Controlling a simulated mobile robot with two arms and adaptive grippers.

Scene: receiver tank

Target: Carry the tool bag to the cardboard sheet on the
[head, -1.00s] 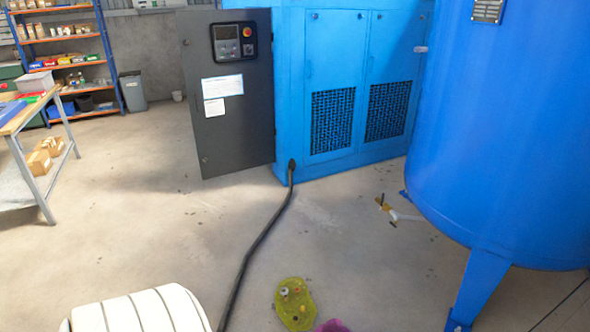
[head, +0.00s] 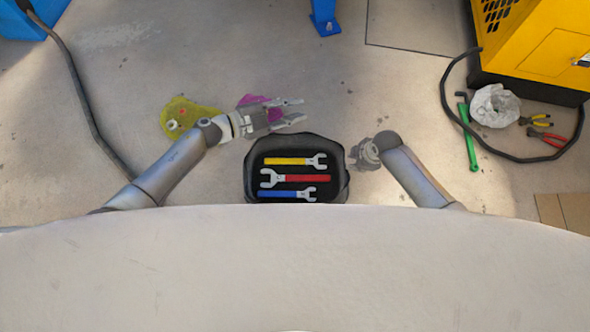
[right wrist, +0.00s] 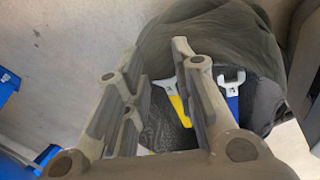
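The black tool bag (head: 338,185) stands on the floor straight ahead in the head view. Its top is open, with yellow-, red- and blue-handled wrenches (head: 295,178) across it. In the right wrist view the bag (right wrist: 215,40) fills the upper right, with wrench parts inside. My left gripper (head: 303,109) is open and empty, beyond the bag's far edge. My right gripper (head: 357,156) is just right of the bag; its fingers (right wrist: 157,75) are apart in the wrist view, near the bag's wall. I cannot tell whether they touch it. Brown cardboard (head: 570,212) shows partly at the lower right.
A yellow-green patch (head: 186,116) and a magenta one (head: 252,100) lie near my left gripper. At right are a black cable (head: 447,98), green tool (head: 468,138), crumpled pale bundle (head: 494,105), pliers (head: 548,138) and a yellow machine (head: 535,40). Floor right of the bag is mostly clear.

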